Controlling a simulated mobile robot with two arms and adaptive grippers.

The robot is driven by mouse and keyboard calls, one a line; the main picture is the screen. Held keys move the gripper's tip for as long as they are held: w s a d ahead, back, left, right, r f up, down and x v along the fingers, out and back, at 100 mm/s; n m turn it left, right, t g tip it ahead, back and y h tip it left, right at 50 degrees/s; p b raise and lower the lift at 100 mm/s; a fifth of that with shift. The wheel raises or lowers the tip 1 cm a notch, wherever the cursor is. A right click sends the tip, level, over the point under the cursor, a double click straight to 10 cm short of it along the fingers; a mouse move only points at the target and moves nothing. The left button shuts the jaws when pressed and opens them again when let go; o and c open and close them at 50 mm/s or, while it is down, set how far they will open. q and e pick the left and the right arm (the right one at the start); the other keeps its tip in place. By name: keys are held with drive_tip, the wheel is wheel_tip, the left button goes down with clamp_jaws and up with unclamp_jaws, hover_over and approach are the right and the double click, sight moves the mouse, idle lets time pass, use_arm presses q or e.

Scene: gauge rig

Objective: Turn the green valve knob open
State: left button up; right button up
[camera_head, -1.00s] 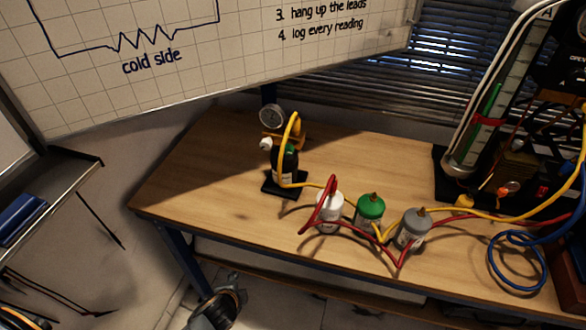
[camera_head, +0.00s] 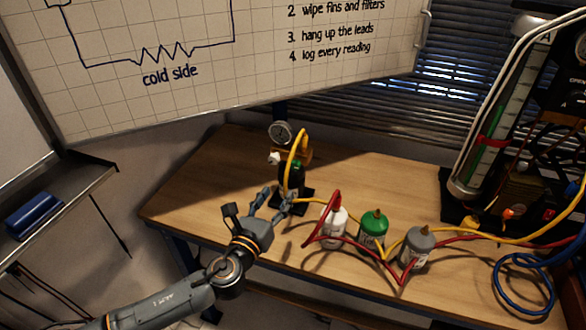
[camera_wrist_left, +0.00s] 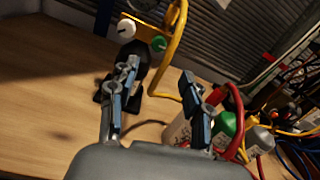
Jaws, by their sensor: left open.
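The green valve knob (camera_wrist_left: 158,44) is on the dark stand with the gauge, beside a white knob (camera_wrist_left: 126,28) to its left in the left wrist view. In the left wrist view the open fingers (camera_wrist_left: 160,72) point toward the stand. The green knob appears beyond them, between the fingertips, and apart from them. Nothing is held. My right gripper is not in view.
A white bottle (camera_head: 334,228), a green bottle (camera_head: 373,230) and a grey bottle (camera_head: 415,250) stand right of the gripper, with red and yellow hoses around them. A yellow hose (camera_wrist_left: 174,52) arches beside the knob. The table's left part (camera_head: 195,175) is clear.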

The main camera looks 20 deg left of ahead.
sight(294, 167)
use_arm(q)
drive_tip(key=w, duration=0.8)
drive_tip(key=w+p, duration=0.1)
drive_tip(key=w, duration=0.2)
drive_tip(key=shift+w+d+f, duration=0.1)
drive_tip(key=shift+w+d, duration=0.25)
drive_tip(key=shift+w, duration=0.05)
drive_tip(key=shift+c, duration=0.2)
clamp_jaws()
